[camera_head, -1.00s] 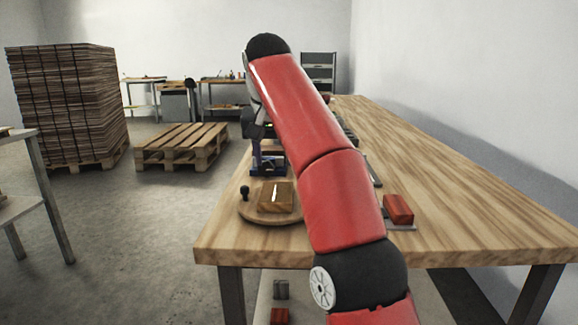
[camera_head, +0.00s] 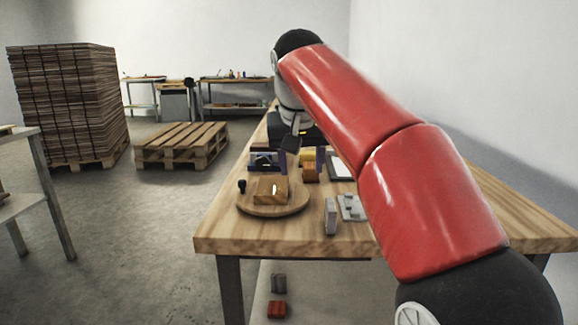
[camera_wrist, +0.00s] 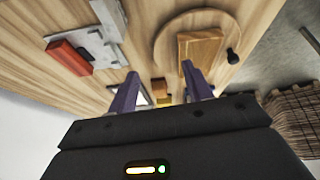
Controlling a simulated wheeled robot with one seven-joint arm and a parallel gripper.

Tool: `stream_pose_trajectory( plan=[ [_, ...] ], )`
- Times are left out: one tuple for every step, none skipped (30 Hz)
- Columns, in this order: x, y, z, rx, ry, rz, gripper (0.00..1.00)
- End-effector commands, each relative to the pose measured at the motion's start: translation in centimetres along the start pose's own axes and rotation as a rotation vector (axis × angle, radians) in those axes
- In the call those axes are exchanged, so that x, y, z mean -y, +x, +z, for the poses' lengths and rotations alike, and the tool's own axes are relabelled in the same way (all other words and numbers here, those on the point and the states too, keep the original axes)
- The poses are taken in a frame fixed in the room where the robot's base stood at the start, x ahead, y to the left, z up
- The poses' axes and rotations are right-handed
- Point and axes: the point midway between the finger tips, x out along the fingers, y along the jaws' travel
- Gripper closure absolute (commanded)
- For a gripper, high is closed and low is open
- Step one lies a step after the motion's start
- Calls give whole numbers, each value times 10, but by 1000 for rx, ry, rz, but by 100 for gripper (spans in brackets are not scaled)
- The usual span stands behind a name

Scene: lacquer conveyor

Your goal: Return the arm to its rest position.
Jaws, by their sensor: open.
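My gripper (camera_head: 293,160) is open above the workbench, with its purple fingers apart and the rest of it partly behind my red arm. In the wrist view the two fingers of my gripper (camera_wrist: 160,70) point toward the bench with nothing held between them. My arm stretches forward over the right part of the bench. A round wooden board (camera_head: 297,207) lies nearer than the gripper, bearing a wooden block (camera_head: 270,189) and a small black knob (camera_head: 242,186).
The workbench (camera_head: 225,235) holds a grey plate (camera_head: 351,208), an upright grey block (camera_head: 330,216) and an orange block (camera_head: 311,172). A red block (camera_wrist: 70,57) lies by the plate. A pallet (camera_head: 183,144) and stacked boards (camera_head: 68,105) stand left, with open floor between.

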Motion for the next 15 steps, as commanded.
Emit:
stream_pose_trajectory(
  plan=[
    [-11,-4,14,-4,-3,3,50],
    [-16,-4,23,-8,-6,4,50],
    [-25,-4,37,-12,-9,5,50],
    [-31,-3,48,-14,-11,5,50],
    [-37,-1,59,-15,-13,4,50],
    [-45,1,75,-19,-15,4,50],
    [-50,4,87,-20,-15,3,50],
    [-55,7,98,-22,-14,1,50],
    [-62,11,114,-25,-13,0,50],
    [-67,15,127,-27,-11,-1,50],
    [-71,19,141,-29,-9,-3,50],
    [-78,25,160,-32,-5,-6,50],
    [-82,30,175,-35,-2,-8,50],
    [-86,36,190,-37,1,-10,50],
    [-91,44,210,-40,9,-14,50]
  ],
)
